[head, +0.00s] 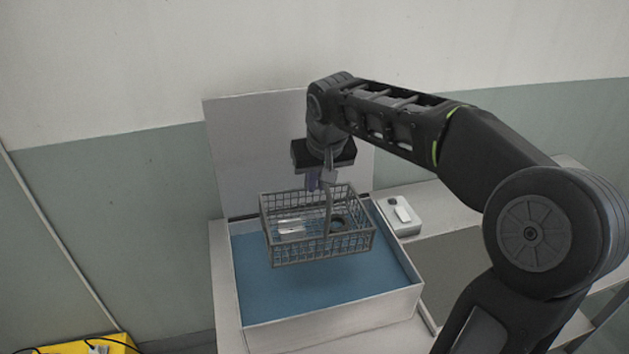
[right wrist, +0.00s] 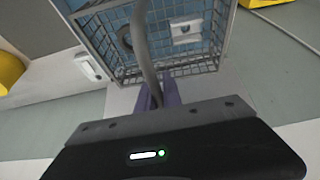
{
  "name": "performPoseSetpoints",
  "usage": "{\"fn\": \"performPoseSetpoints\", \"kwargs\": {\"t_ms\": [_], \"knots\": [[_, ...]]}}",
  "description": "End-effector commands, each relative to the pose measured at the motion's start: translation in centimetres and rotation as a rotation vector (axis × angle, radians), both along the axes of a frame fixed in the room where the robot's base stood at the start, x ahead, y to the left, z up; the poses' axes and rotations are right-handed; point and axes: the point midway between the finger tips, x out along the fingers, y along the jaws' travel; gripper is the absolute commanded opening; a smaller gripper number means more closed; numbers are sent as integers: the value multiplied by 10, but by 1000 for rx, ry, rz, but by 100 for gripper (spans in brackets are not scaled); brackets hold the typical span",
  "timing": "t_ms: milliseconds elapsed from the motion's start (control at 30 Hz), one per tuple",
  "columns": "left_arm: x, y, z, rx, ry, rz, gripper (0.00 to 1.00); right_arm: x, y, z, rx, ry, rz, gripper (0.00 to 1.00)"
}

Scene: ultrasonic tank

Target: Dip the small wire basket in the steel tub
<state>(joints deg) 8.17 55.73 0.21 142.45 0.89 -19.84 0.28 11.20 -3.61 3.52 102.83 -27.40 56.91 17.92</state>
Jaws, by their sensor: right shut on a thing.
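The small wire basket (head: 318,243) hangs level over the blue liquid of the steel tub (head: 265,334) in the head view. A light object and a dark ring show inside it. My right gripper (head: 322,182) is above the basket, shut on its handle. In the right wrist view the basket (right wrist: 205,62) is seen with its grey handle running down to the gripper fingers (right wrist: 160,97). The basket's bottom appears above the liquid, though the exact gap is hard to judge. My left gripper is out of view.
The tub's raised lid (head: 245,150) stands upright behind it. A yellow object (head: 70,346) is at the lower left. A bench extends to the right, partly behind my right arm.

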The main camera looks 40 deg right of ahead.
Motion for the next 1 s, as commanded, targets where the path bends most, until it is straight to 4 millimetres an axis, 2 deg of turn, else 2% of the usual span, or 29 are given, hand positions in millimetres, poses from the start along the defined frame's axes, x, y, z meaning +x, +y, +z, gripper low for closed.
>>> {"fn": "performPoseSetpoints", "kwargs": {"t_ms": [567, 1000], "knots": [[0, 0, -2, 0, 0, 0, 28, 0, 0, -2, -1, 1, 0, 0], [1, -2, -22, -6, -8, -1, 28, 0, 0, -32, -1, 1, 0, 0]]}}
